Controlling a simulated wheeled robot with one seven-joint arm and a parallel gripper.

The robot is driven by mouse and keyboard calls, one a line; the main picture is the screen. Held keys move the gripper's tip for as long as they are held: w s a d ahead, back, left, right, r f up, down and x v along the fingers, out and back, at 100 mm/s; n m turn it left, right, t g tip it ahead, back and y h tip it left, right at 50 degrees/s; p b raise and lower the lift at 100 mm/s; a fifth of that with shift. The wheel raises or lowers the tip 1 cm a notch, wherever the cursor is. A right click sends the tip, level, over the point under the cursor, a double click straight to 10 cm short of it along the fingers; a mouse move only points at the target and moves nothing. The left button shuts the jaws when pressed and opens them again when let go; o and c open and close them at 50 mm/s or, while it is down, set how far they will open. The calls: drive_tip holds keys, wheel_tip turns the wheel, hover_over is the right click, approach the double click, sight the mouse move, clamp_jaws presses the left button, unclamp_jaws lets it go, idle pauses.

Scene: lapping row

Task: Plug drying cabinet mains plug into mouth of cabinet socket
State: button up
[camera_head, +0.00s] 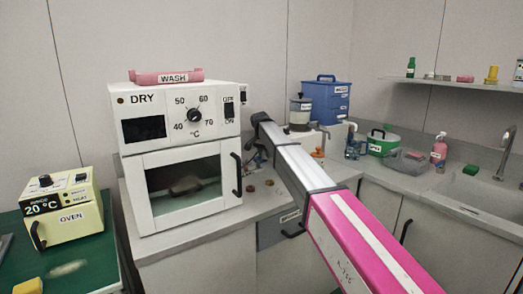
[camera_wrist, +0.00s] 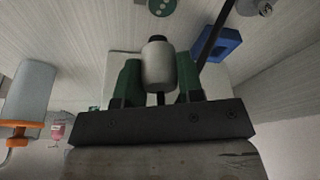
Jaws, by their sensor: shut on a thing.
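My gripper (camera_wrist: 160,85) has two green fingers closed around a pale grey, rounded cylinder with a dark end, which appears to be the mains plug (camera_wrist: 158,65). In the head view my gripper is small and mostly hidden by my arm, beside the right side of the white drying cabinet (camera_head: 150,145), labelled DRY. A green round face with pale dots (camera_wrist: 162,6) shows at the top edge of the wrist view, beyond the plug and apart from it. It may be the cabinet socket, but I cannot tell. No cord is clearly visible.
A pink WASH tray (camera_head: 165,77) lies on the cabinet. A cream oven (camera_head: 62,208) stands left. A blue block (camera_wrist: 218,44) is right of the plug.

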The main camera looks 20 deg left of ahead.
drive_tip(key=s+d, duration=0.1)
drive_tip(key=s, duration=0.1)
drive_tip(key=s+d, duration=0.1)
drive_tip(key=s, duration=0.1)
drive_tip(key=s+d, duration=0.1)
drive_tip(key=s, duration=0.1)
drive_tip(key=shift+s+d, duration=0.2)
drive_tip(key=shift+d, duration=0.2)
drive_tip(key=shift+s+a+r, duration=0.1)
drive_tip(key=shift+r, duration=0.15)
drive_tip(key=s+a+r+m+t+y, duration=0.1)
drive_tip(key=a+r+t+y, duration=0.2)
drive_tip(key=r, duration=0.5)
drive_tip(key=a+r+m+t+y, duration=0.1)
drive_tip(key=a+r+t+y, duration=0.3)
drive_tip(key=r, duration=0.5)
drive_tip(key=s+a+r+m+t+y, duration=0.1)
drive_tip(key=a+r+t+y, duration=0.3)
drive_tip(key=r, duration=0.5)
drive_tip(key=shift+s+t+y, duration=0.3)
drive_tip(key=shift+t+y, duration=0.2)
drive_tip(key=shift+t, duration=0.5)
drive_tip(key=shift+d, duration=0.1)
drive_tip(key=shift+w+a, duration=0.95)
drive_tip(key=shift+a, duration=0.15)
drive_tip(key=shift+w+a, duration=0.9)
drive_tip(key=shift+a, duration=0.2)
drive_tip(key=shift+w+a, duration=0.85)
drive_tip(key=shift+a, duration=0.15)
